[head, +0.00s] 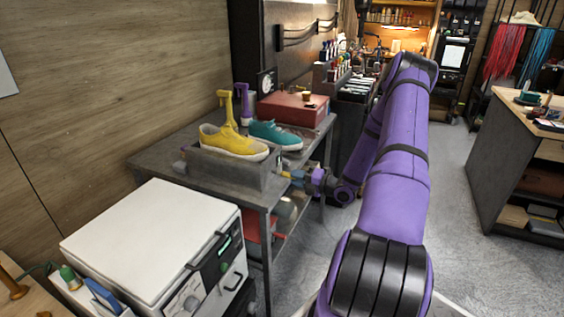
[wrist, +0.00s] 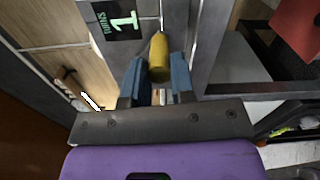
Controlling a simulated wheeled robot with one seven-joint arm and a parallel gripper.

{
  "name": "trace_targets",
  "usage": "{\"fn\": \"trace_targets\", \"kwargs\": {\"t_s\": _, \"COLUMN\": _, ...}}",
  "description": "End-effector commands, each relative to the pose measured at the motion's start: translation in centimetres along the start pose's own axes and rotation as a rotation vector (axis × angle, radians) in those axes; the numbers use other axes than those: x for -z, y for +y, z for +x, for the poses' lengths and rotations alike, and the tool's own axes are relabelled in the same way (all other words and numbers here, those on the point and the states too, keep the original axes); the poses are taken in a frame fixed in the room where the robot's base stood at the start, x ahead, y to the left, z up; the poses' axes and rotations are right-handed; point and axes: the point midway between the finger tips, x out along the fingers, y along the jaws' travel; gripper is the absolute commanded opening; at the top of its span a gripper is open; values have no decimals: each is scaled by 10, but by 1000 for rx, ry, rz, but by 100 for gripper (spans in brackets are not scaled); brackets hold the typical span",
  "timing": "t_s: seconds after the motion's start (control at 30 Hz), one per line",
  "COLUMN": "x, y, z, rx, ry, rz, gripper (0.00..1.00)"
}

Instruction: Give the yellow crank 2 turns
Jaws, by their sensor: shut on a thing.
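The yellow crank's handle (wrist: 159,58) shows in the wrist view as a rounded yellow grip between the two blue fingers of my gripper (wrist: 158,80). My gripper is shut on this handle. A dark counter (wrist: 122,22) beside it reads "TURNS" and "1" in green. In the head view my gripper (head: 298,177) is at the right end of the grey box (head: 235,172) on the metal table. The crank's arm and pivot are mostly hidden there by the gripper and are hard to make out.
A yellow sneaker (head: 233,143) and a teal sneaker (head: 276,135) sit at the box, near yellow and purple uprights. A red case (head: 294,107) lies behind. A white-topped machine (head: 150,245) stands in front left. Open floor (head: 452,190) lies right of my arm.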

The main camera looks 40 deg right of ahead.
Motion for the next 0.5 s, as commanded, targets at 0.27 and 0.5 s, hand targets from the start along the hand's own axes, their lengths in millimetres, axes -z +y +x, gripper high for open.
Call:
{"fn": "trace_targets", "kwargs": {"t_s": 0.27, "x": 7, "y": -6, "z": 0, "rx": 0, "ry": 1, "rz": 2, "gripper": 16}}
{"fn": "trace_targets", "kwargs": {"t_s": 0.5, "x": 8, "y": -6, "z": 0, "rx": 0, "ry": 1, "rz": 2, "gripper": 16}}
